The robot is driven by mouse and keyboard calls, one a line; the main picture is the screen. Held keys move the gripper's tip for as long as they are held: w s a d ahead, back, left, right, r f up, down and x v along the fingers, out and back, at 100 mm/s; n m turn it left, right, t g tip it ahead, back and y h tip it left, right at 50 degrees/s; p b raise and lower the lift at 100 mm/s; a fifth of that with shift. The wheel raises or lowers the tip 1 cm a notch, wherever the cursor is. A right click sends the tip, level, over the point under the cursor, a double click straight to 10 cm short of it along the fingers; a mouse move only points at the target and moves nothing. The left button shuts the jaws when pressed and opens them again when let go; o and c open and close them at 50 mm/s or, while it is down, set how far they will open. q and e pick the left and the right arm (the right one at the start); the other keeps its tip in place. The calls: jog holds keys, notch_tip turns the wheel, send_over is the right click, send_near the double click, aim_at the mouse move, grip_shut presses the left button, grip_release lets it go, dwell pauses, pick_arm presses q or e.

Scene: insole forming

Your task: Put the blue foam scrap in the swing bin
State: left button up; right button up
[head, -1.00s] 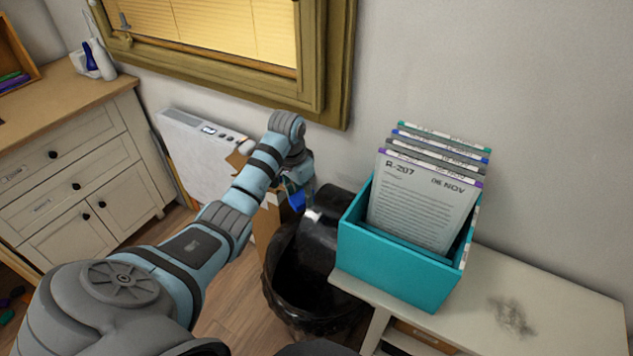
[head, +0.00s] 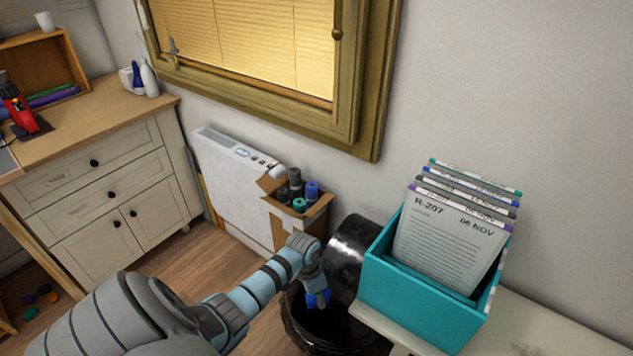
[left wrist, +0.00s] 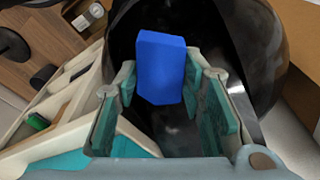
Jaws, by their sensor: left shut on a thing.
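The blue foam scrap (left wrist: 161,68) is a small blue block between the fingers of my left gripper (left wrist: 160,85) in the left wrist view. In the head view the scrap (head: 318,299) shows at the tip of my left gripper (head: 316,290), over the mouth of the black swing bin (head: 335,333). The bin's dark, shiny lid (head: 349,250) stands tilted up behind the gripper. In the left wrist view the bin's dark inside lies beneath the scrap. My right gripper is not in view.
A teal file box (head: 415,296) with upright folders stands on a pale bench (head: 515,325) right of the bin. A cardboard box (head: 315,218) of rolls and a white heater (head: 232,180) stand behind it. A drawer cabinet (head: 95,190) is at left.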

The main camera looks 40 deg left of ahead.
pick_arm(q)
notch_tip(320, 180, down, 11)
jog(key=b, duration=0.8)
jog(key=o, duration=0.8)
jog(key=shift+o, duration=0.2)
jog(key=shift+r, duration=0.1)
jog(key=r, duration=0.4)
jog(key=s+r, duration=0.1)
jog(key=r, duration=0.6)
jog(key=shift+s+a+r, duration=0.3)
jog(key=shift+a+r, duration=0.05)
jog(key=shift+r, duration=0.05)
jog(key=shift+f, duration=0.1)
